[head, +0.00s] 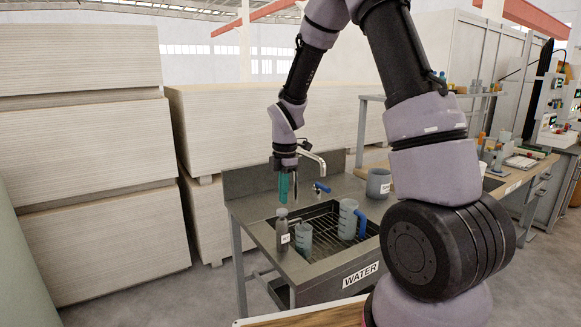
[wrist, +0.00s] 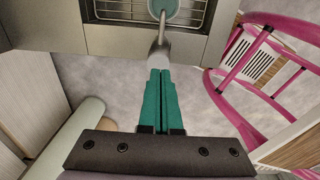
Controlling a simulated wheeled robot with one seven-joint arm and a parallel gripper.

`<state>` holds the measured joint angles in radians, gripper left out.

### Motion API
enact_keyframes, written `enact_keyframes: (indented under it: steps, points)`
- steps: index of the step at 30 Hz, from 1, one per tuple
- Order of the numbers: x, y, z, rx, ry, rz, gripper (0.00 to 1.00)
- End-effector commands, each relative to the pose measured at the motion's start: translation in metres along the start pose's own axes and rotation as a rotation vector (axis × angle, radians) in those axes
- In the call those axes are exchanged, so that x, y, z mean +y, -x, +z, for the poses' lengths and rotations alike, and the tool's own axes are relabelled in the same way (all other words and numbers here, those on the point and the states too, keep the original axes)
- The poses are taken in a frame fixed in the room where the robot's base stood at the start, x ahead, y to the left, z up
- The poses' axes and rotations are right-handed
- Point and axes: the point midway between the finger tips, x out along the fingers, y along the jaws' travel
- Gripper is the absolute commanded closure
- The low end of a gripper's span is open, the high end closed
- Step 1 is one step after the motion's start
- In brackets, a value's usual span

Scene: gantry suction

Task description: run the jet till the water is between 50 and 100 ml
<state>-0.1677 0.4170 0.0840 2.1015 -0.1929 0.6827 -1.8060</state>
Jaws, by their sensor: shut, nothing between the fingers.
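The metal tap (head: 313,160) arches over the sink, with a blue lever (head: 322,187) at its base. A translucent blue-grey measuring jug (head: 347,218) with a blue handle stands on the sink grate (head: 325,222). A smaller translucent beaker (head: 303,238) stands to its left. Any water level in them is too small to read. My gripper (head: 284,198), with teal fingers, hangs over the sink's left side, left of the tap, shut and empty. In the wrist view my gripper (wrist: 160,75) points toward a grey spout-like part (wrist: 160,48); contact cannot be told.
A dark bottle (head: 282,232) with a white label stands at the sink's left edge. A grey mug (head: 378,183) stands on the counter at right. The front bears a WATER sign (head: 360,274). In the wrist view, pink rails (wrist: 262,75) are at right.

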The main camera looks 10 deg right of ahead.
Motion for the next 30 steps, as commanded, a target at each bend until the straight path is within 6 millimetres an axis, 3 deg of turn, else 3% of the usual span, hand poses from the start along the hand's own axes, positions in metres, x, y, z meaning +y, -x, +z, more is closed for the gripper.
enact_keyframes:
  steps: [15,20,30]
  points:
    - [0.002,0.086,0.003,-0.002,-0.004,0.007,1.0]
    - [0.001,0.095,0.003,-0.001,-0.004,0.006,1.0]
    - [0.001,0.096,0.003,-0.001,-0.003,0.005,1.0]
